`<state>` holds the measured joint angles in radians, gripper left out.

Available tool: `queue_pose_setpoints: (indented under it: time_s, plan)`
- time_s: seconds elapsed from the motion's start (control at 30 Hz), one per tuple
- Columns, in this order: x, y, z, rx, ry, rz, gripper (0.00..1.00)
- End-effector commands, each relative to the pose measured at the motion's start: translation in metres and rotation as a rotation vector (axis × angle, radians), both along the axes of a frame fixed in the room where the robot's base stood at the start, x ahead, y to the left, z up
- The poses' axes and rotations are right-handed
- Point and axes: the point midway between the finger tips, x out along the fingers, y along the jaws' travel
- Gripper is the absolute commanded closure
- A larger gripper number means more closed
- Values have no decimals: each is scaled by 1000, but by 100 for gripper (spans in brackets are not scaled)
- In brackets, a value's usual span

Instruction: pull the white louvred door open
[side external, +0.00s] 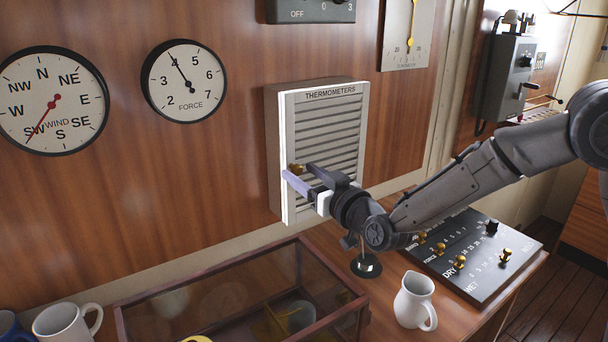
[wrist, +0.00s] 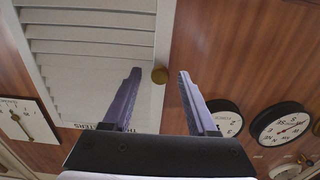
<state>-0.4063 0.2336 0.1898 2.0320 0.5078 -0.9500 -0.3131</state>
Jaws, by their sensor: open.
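The white louvred door (side external: 328,132), labelled THERMOMETERS, is the front of a shallow box on the wood wall and looks shut. A small round brass knob (side external: 297,169) sits near its left edge. My gripper (side external: 299,178) is at the knob in the side view, its purple fingers reaching toward the door. In the wrist view the gripper (wrist: 158,84) is open, and the knob (wrist: 160,75) shows in the gap between the fingertips, apart from both. The louvred door (wrist: 90,45) fills the left of that view. How far the fingertips reach past the knob is unclear.
Below the door stand a glass-topped wooden case (side external: 240,295), a white jug (side external: 414,300) and a sloped control panel (side external: 470,258) with brass knobs. Wind (side external: 52,101) and force (side external: 184,81) dials hang left of the door. The wall just left of it is bare.

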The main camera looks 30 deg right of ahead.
Motion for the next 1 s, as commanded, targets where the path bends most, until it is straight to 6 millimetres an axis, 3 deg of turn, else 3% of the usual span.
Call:
queue_pose_setpoints:
  time_s: [0.07, 0.4, 1.0]
  plan:
    - [0, 0, 0, 0, 0, 0, 42]
    - [0, 0, 0, 0, 0, 0, 100]
    - [0, 0, 0, 0, 0, -1, 100]
